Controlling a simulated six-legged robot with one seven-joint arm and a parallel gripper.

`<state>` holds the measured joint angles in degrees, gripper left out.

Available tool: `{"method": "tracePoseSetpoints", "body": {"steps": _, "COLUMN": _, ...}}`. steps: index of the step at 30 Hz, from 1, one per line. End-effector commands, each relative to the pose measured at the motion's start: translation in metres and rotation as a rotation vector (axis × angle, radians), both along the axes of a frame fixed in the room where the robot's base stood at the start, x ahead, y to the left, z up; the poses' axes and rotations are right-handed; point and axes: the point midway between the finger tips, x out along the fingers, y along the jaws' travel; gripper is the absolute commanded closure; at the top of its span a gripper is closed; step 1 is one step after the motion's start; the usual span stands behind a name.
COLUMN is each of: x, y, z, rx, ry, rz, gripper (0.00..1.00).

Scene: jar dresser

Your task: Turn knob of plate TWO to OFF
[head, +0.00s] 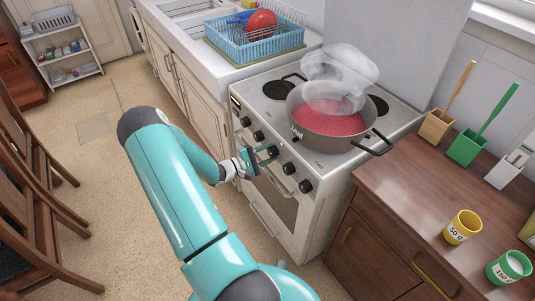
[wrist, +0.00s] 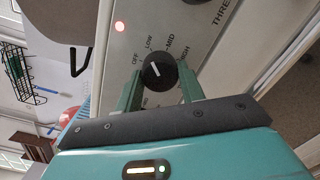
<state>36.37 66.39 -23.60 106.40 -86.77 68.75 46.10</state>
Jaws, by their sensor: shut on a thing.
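The stove (head: 328,183) has a front panel with several black knobs. My gripper (head: 262,159) is at the middle of this row, shut on a black knob (wrist: 160,71). In the wrist view its two green fingers stand on either side of the knob. The knob's white mark points up and left, near the printed OFF and LOW; MID and HIGH are further round the dial. I cannot read this knob's plate name. The word THREE (wrist: 226,10) is printed beside a neighbouring knob (wrist: 194,2) at the top edge.
A large pot (head: 334,138) with red contents steams on the stove, its handle (head: 379,146) jutting past the front right. A wooden counter (head: 420,199) with a yellow cup (head: 462,228) stands at right. A blue dish rack (head: 250,37) is behind.

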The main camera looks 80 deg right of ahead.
Motion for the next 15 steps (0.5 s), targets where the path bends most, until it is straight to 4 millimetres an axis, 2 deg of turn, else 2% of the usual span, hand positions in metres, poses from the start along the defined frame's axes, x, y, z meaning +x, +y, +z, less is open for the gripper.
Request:
{"method": "tracePoseSetpoints", "body": {"steps": 8, "x": 0.0009, "y": 0.0003, "z": -0.0003, "rx": 0.058, "ry": 0.067, "rz": 0.001, "gripper": 0.84}}
{"method": "tracePoseSetpoints", "body": {"steps": 15, "x": 0.0009, "y": 0.0006, "z": -0.0008, "rx": 0.172, "ry": 0.199, "rz": 0.002, "gripper": 0.84}}
